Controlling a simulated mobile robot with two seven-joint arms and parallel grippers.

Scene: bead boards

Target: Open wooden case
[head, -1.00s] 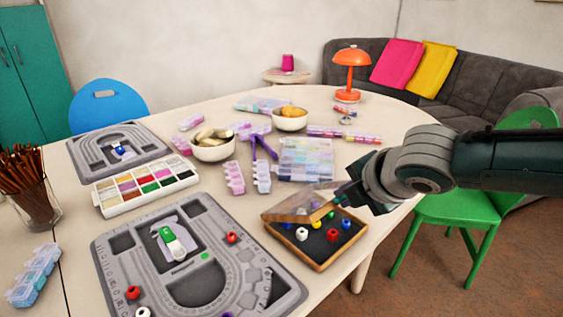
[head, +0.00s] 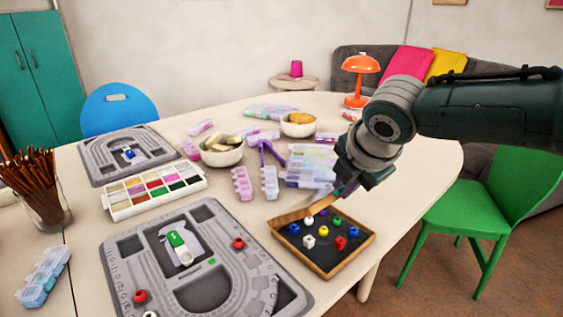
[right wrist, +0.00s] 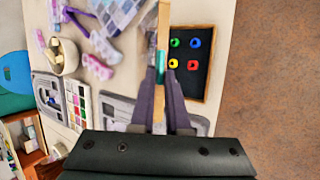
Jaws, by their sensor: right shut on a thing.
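The wooden case (head: 358,258) sits at the table's right front edge, with a dark inside that holds several coloured beads. Its lid (head: 296,214) stands raised steeply along the far left side of the case. My right gripper (head: 342,192) is shut on the lid at its upper edge. In the right wrist view the lid (right wrist: 163,25) shows edge-on between the fingers of my right gripper (right wrist: 160,82), and the open case (right wrist: 207,95) lies to the right. My left gripper is not in view.
A grey bead board (head: 125,275) lies left of the case, with a second board (head: 93,165) farther back. Pill-box organisers (head: 310,165), bowls (head: 222,157) and a white bead tray (head: 118,212) fill the middle. A green chair (head: 490,215) stands at the right.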

